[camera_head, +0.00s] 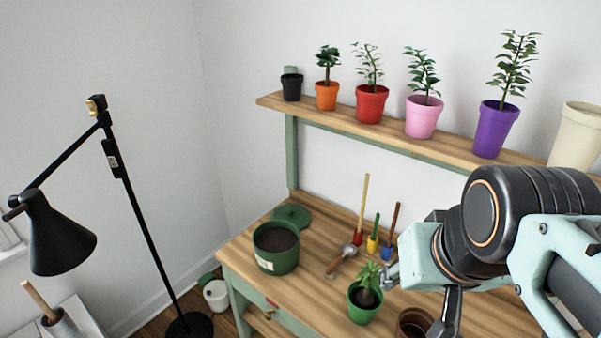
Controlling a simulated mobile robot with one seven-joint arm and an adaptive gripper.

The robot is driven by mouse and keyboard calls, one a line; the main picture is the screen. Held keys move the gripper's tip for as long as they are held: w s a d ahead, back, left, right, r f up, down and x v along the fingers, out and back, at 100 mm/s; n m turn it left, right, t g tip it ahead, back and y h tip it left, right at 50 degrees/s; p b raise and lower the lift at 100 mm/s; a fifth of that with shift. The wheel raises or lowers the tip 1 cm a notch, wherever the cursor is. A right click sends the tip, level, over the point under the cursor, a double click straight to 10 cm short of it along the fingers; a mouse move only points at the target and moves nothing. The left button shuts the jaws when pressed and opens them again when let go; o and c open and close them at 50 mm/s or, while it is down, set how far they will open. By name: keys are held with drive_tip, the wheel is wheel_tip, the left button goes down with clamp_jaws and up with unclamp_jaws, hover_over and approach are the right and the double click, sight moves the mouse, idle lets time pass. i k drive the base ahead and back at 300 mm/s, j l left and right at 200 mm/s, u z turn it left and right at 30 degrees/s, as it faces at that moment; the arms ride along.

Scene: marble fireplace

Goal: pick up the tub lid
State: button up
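A round dark green lid (291,216) lies on the wooden bench top, just behind a green tub (277,262). The tub is filled with dark soil and has a pale label on its front. The tub's rim hides a small part of the lid's near edge. My gripper (419,296) is over the right part of the bench, to the right of and nearer than the lid, well apart from it. Its fingers are spread open, and I see nothing held between them.
A small plant in a green pot (363,304) stands close left of my gripper, with a brown pot (413,324) below. Potted plants line the shelf (340,121) above. A black lamp (60,235) stands left.

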sight(298, 215)
drive_tip(key=k+j, duration=0.1)
drive_tip(key=j, duration=0.3)
drive_tip(key=k+j, duration=0.15)
drive_tip(key=j, duration=0.3)
drive_tip(key=i+j, duration=0.15)
drive_tip(key=j, duration=0.2)
drive_tip(key=i+j, duration=0.2)
drive_tip(key=j, duration=0.2)
drive_tip(key=i+l+u, duration=0.2)
drive_tip(key=i, duration=0.4)
drive_tip(key=i+j+z, duration=0.2)
drive_tip(key=j, duration=0.15)
